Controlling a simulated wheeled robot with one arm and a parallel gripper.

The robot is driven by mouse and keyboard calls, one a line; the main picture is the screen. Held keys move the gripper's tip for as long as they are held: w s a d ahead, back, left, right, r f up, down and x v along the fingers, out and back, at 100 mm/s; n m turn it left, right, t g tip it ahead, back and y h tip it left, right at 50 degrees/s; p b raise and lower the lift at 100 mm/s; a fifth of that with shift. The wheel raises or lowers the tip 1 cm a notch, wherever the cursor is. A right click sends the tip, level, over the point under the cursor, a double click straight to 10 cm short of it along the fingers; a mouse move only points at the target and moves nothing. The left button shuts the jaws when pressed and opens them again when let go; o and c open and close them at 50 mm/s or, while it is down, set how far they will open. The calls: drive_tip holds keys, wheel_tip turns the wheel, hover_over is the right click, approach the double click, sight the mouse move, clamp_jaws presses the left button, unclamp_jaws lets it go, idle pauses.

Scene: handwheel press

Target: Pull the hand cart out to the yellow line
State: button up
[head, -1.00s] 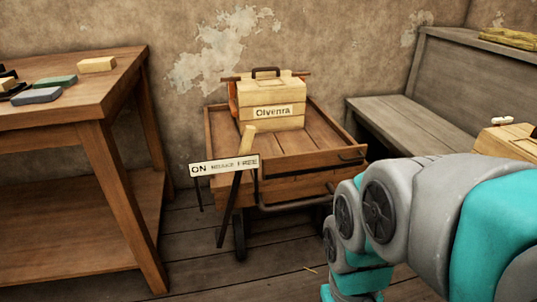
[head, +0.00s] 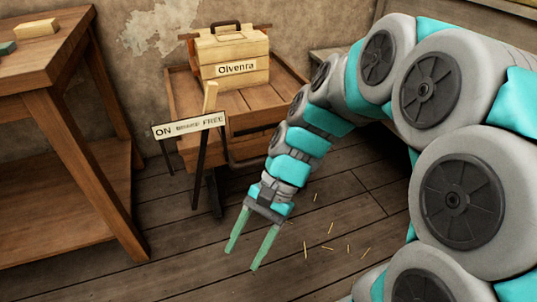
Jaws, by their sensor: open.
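A brake lever with a pale wooden grip (head: 210,98) rises at the cart's front left. Its shaft passes the sign plate (head: 162,132) reading "ON" and "FREE", close to the "FREE" end. My gripper (head: 241,258) is open and empty, pointing down over the floor in front of the cart, apart from it. No yellow line shows in this view.
A wooden workbench (head: 62,95) with a lower shelf stands close on the cart's left, with blocks on top. A bench (head: 325,54) is partly visible at right behind my arm. The plank floor (head: 175,255) in front is clear except for straw bits.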

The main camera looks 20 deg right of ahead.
drive_tip(key=w+d+f+m+t+y, duration=0.1)
drive_tip(key=w+m+t+y, duration=0.3)
drive_tip(key=w+m, duration=0.55)
drive_tip(key=w+d+f+m+t+y, duration=0.15)
drive_tip(key=w+m+y, duration=0.5)
drive_tip(key=w, duration=0.65)
drive_tip(key=w+d+f+m+t+h, duration=0.1)
drive_tip(key=w+d+f+m+t, duration=0.3)
drive_tip(key=d+m, duration=0.2)
drive_tip(key=w+d+f+m+t+b, duration=0.1)
drive_tip(key=w+d+f+m+t, duration=0.2)
drive_tip(key=d+f+m, duration=0.3)
drive_tip(key=w+d+f+m+t+h, duration=0.1)
drive_tip(key=w+d+f+m+t, duration=0.3)
drive_tip(key=d, duration=0.3)
drive_tip(key=shift+m, duration=0.7)
drive_tip(key=shift+r+x, duration=0.15)
drive_tip(key=shift+x, duration=1.15)
drive_tip(key=shift+r+x, duration=0.2)
drive_tip(key=shift+x, duration=1.05)
drive_tip(key=shift+r+x, duration=0.15)
drive_tip(key=shift+x, duration=1.15)
drive_tip(key=shift+s, duration=0.25)
drive_tip(key=shift+c, duration=0.3)
clamp_jaws()
